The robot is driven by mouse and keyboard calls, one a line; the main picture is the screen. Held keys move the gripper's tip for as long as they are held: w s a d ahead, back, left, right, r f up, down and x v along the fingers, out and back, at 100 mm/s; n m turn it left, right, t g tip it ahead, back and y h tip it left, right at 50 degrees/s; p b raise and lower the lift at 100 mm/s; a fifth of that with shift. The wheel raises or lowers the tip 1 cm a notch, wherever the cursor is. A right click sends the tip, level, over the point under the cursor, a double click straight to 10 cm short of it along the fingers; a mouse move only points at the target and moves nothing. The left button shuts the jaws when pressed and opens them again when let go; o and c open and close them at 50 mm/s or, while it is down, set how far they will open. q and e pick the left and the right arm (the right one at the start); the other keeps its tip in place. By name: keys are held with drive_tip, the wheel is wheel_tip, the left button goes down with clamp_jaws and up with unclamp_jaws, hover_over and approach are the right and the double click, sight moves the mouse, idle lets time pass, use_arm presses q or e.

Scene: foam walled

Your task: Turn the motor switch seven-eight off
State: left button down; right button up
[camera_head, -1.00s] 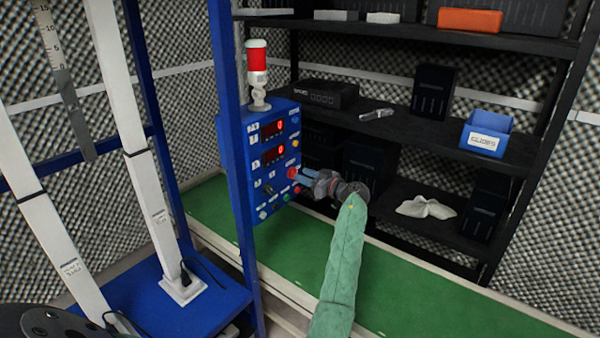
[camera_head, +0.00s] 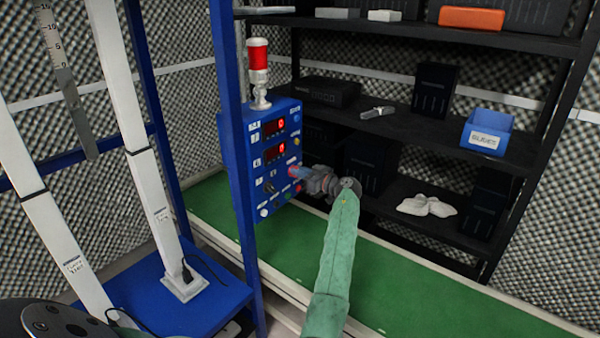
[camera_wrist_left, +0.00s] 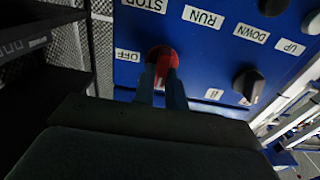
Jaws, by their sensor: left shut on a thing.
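The blue control panel (camera_head: 249,190) carries two red number displays, several knobs and buttons. In the left wrist view, a red knob (camera_wrist_left: 162,55) sits on the panel (camera_wrist_left: 210,57) between an OFF label (camera_wrist_left: 128,55) and another small label (camera_wrist_left: 213,94) that I cannot read. My left gripper (camera_head: 295,173) is at the panel's right edge in the head view. In the left wrist view, the fingers of the left gripper (camera_wrist_left: 161,84) are shut on the red knob, one on each side. My right gripper is not in view.
A red-topped signal lamp (camera_head: 258,70) stands on the panel. A blue frame post (camera_head: 236,170) rises in front of it. Dark shelves (camera_head: 400,130) with boxes and a blue bin (camera_head: 487,133) stand behind. The green bench top (camera_head: 420,270) is largely clear.

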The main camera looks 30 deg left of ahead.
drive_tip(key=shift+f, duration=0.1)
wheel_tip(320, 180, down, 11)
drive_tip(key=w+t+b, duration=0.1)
drive_tip(key=b, duration=0.2)
use_arm(q)
drive_tip(key=shift+w+f+m+p, duration=0.2)
drive_tip(key=shift+m+p, duration=0.65)
drive_tip(key=shift+m, duration=2.15)
drive_tip(key=shift+w+f+m+p, duration=0.15)
drive_tip(key=shift+m+p, duration=0.65)
drive_tip(key=shift+m, duration=2.2)
drive_tip(key=shift+w+f+m+p, duration=0.15)
drive_tip(key=shift+m+p, duration=0.7)
drive_tip(key=shift+m, duration=2.15)
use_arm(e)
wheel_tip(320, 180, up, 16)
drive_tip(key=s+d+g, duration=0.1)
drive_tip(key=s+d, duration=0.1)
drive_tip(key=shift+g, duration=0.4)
use_arm(q)
drive_tip(key=shift+r, duration=0.1)
drive_tip(key=shift+d, duration=0.1)
drive_tip(key=c, duration=1.4)
unclamp_jaws()
drive_tip(key=shift+w, duration=0.1)
drive_tip(key=shift+c, duration=0.2)
drive_tip(key=shift+d, duration=0.1)
